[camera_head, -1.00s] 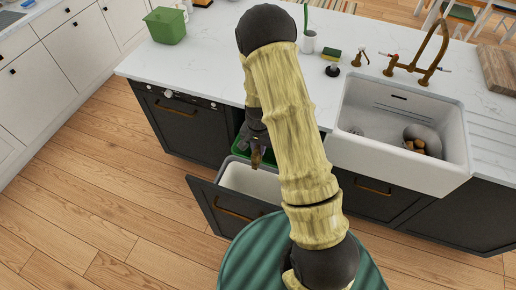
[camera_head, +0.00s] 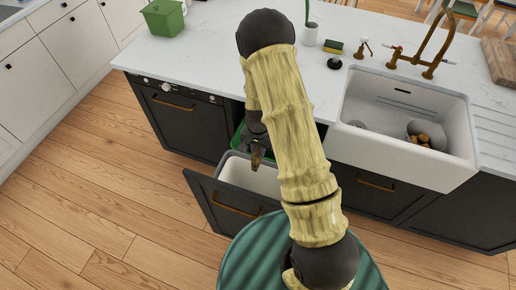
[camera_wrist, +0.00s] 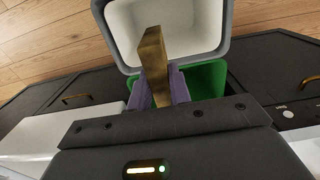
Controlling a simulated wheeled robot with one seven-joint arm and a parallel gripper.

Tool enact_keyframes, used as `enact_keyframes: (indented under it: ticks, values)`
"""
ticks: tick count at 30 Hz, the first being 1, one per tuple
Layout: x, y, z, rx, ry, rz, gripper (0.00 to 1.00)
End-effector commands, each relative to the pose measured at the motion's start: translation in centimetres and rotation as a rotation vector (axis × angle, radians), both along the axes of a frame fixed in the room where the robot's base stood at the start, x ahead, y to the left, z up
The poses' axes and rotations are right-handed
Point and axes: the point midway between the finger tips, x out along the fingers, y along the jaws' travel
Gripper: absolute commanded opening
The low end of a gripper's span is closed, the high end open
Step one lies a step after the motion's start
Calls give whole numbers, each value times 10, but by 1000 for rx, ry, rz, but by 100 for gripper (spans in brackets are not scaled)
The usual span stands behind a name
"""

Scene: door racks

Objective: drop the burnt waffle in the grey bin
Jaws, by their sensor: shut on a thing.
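The burnt waffle (camera_wrist: 153,60) shows as a brown slab, upright between the fingers in the wrist view. It also shows small in the head view (camera_head: 256,160). My gripper (camera_wrist: 162,88) is shut on it and points down. The grey bin (camera_wrist: 208,22), grey-rimmed with a pale inside, stands open in the pulled-out drawer. In the head view the waffle appears over the back part of this bin (camera_head: 240,177). Its height above the rim is hard to tell, and my arm hides the bin's right side.
A green bin (camera_wrist: 206,80) sits beside the grey one, closer to the cabinet. The drawer front (camera_head: 225,207) sticks out over the wood floor. A white sink (camera_head: 385,150) at right holds a pot (camera_head: 427,133) with brown pieces. A green container (camera_head: 163,20) stands on the counter.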

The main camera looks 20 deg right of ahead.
Motion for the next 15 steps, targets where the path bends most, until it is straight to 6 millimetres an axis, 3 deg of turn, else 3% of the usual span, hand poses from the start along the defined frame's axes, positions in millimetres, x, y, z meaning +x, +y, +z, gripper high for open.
enact_keyframes:
  ticks: [8,9,12,15]
  values:
    - [0,0,0,0,0,0,0]
    - [0,0,0,0,0,0,27]
    - [0,0,0,0,0,0,45]
    - [0,0,0,0,0,0,45]
